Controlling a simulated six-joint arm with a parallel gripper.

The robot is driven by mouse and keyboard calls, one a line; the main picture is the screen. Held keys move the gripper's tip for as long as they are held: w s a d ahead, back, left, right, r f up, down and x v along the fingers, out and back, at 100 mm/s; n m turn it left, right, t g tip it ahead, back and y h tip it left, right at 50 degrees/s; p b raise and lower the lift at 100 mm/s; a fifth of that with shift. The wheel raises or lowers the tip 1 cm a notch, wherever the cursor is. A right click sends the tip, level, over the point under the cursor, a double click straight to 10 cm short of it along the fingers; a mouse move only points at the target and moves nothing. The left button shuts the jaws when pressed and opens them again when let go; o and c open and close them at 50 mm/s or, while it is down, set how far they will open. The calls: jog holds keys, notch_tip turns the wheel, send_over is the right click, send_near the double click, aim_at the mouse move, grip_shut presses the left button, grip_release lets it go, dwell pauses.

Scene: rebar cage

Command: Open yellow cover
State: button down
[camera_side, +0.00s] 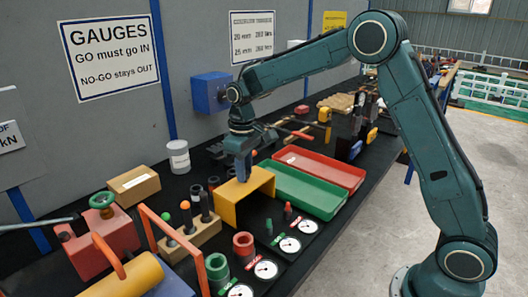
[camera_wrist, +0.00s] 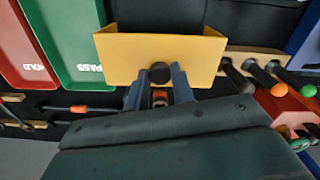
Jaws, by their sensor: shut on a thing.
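My gripper (camera_side: 241,172) is at the cover's upper edge in the side view. In the wrist view the fingers of my gripper (camera_wrist: 159,88) lie on either side of the knob, shut on it. The knob is hidden in the side view. I cannot tell what lies inside the cover.
The green tray (camera_side: 310,194) and red tray (camera_side: 330,168) lie to the cover's right. A wooden block with colour-topped plug gauges (camera_side: 190,235) stands to its left. Several dials (camera_side: 290,245) are in front. A white jar (camera_side: 178,157) stands behind, by the wall.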

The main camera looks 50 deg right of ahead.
jog(key=shift+w+r, duration=0.15)
jog(key=shift+w, duration=0.3)
jog(key=c, duration=1.2)
grip_release()
jog(key=shift+s, duration=0.1)
notch_tip(320, 180, up, 14)
jog(key=shift+f, duration=0.15)
